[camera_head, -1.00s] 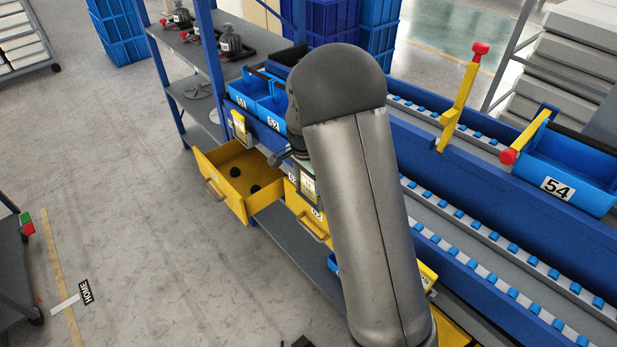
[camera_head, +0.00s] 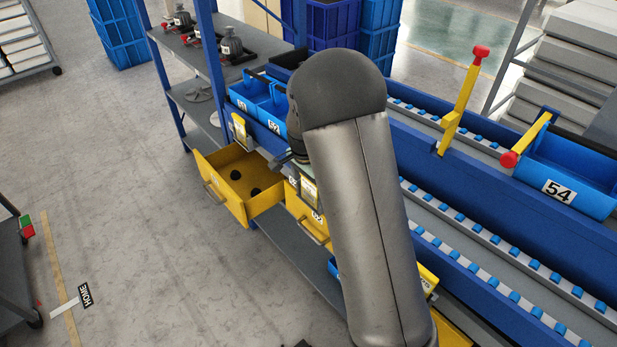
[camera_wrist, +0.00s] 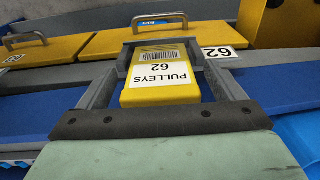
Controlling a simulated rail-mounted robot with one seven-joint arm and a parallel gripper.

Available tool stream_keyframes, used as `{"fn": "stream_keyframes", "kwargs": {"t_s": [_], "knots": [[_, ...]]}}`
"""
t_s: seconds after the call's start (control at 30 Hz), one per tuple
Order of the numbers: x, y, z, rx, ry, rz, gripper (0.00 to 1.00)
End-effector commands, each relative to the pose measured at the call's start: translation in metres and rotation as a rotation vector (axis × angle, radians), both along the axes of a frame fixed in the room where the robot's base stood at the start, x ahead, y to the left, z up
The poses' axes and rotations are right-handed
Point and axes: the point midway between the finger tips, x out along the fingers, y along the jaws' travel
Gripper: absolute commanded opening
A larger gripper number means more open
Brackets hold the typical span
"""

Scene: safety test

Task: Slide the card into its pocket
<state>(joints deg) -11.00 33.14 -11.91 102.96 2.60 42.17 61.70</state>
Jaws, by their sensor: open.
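A yellow card (camera_wrist: 160,88) has a white label reading "PULLEYS 62", upside down in the wrist view. A dark grey pocket (camera_wrist: 125,62) frames its far end and sides there, and its near end sticks out towards me. The card appears to sit in the pocket; I cannot tell how deep. My gripper (camera_wrist: 163,66) is open, with one grey finger on each side of the card and a narrow gap at the right. In the head view my arm hides most of the gripper, and the card (camera_head: 309,190) shows just left of my arm.
Yellow drawers (camera_wrist: 62,52) with metal handles lie beyond the card. An open yellow drawer (camera_head: 228,185) with dark items juts into the aisle. Another labelled card (camera_head: 240,132) is on the rack. Blue bins (camera_head: 262,100) stand above, and a roller lane (camera_head: 470,230) runs at right.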

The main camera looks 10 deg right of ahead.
Motion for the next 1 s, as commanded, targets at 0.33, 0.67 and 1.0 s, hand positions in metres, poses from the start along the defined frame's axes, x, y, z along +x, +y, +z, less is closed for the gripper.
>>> {"fn": "stream_keyframes", "kwargs": {"t_s": [0.33, 0.67, 1.0], "knots": [[-0.001, 0.005, 0.053, 0.0, -0.007, 0.003, 0.89], [-0.005, 0.011, 0.133, 0.001, -0.005, 0.0, 0.89], [-0.007, 0.014, 0.172, -0.001, 0.0, 0.0, 0.89]]}}
